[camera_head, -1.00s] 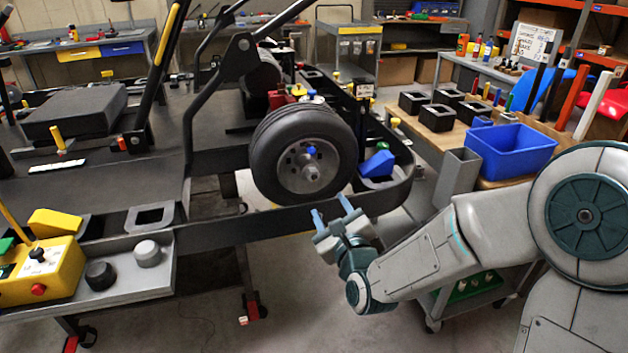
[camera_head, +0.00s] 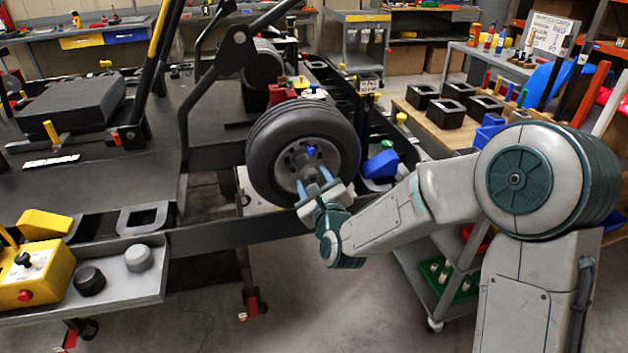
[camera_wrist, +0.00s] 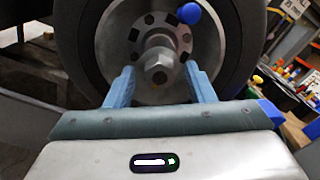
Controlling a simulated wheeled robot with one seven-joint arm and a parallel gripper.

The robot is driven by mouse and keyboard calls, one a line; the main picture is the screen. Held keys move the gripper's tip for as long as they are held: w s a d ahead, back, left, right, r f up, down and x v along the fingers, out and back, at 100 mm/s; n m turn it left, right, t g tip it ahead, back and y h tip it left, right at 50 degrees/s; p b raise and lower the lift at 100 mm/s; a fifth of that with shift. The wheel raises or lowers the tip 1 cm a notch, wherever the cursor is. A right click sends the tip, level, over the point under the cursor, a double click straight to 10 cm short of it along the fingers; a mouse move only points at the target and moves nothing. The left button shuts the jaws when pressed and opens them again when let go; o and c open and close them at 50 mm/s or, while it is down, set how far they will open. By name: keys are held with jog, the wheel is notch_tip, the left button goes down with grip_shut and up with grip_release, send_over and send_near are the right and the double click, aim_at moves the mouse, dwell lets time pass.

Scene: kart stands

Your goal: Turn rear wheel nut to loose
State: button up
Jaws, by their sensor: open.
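The rear wheel (camera_head: 270,150) is a black tyre on a grey hub, mounted on the kart frame. In the wrist view the hex wheel nut (camera_wrist: 160,70) sticks out from the hub centre. A blue knob (camera_wrist: 188,13) sits on the wheel face above and right of the nut. My gripper (camera_head: 315,186) is in front of the lower hub with its blue fingers pointing at the wheel. In the wrist view my gripper (camera_wrist: 160,84) is open, with one finger on each side of the nut and gaps between. The nut is mostly hidden by my gripper in the head view.
The dark kart frame rail (camera_head: 235,231) runs below and in front of the wheel. A blue block (camera_head: 382,164) lies right of the wheel. A yellow control box (camera_head: 35,275) and round knobs stand on the tray at left.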

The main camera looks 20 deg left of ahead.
jog(key=c, duration=1)
